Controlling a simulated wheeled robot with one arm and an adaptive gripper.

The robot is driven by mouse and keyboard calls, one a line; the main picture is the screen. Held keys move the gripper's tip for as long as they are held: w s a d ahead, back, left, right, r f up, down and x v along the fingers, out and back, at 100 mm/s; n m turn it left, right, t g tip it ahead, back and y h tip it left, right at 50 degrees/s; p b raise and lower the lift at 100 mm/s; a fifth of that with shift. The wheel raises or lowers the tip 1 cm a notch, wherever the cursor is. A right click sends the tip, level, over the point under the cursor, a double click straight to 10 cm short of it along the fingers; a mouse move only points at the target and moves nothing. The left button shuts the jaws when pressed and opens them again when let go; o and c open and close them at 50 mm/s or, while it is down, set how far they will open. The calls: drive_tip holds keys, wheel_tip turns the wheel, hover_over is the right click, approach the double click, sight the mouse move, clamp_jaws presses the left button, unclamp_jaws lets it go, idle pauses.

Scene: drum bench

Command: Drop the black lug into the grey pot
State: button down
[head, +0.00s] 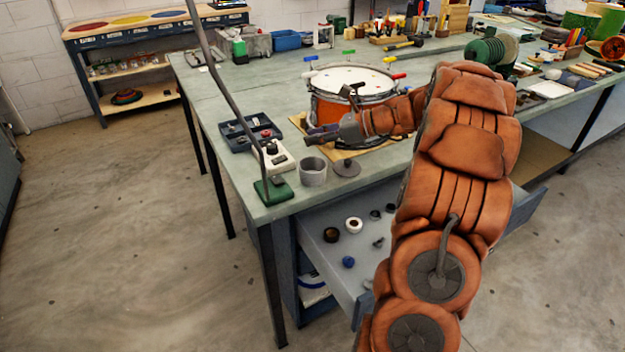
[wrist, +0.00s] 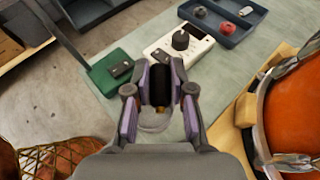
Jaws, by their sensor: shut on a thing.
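My gripper (head: 318,135) is stretched out over the left part of the bench, beside the orange drum. In the wrist view my gripper (wrist: 161,82) is shut on the black lug (wrist: 160,86), a dark piece between the two fingertips. The lug is too small to make out in the head view. The grey pot (head: 313,174) stands upright on the bench near its front edge, below my fingertips, apart from them. In the wrist view part of the pot's pale rim (wrist: 154,126) shows between the fingers; the rest is hidden.
A green lamp base (head: 274,191), a white box with a black knob (head: 272,158) and a dark tray (head: 240,134) lie left of the pot. A grey lid-like disc (head: 347,168) and the drum (head: 335,109) are to its right. An open drawer (head: 330,255) holds several small parts.

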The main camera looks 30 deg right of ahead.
drive_tip(key=shift+f, duration=0.2)
drive_tip(key=c, duration=0.9)
unclamp_jaws()
drive_tip(key=v, duration=1.2)
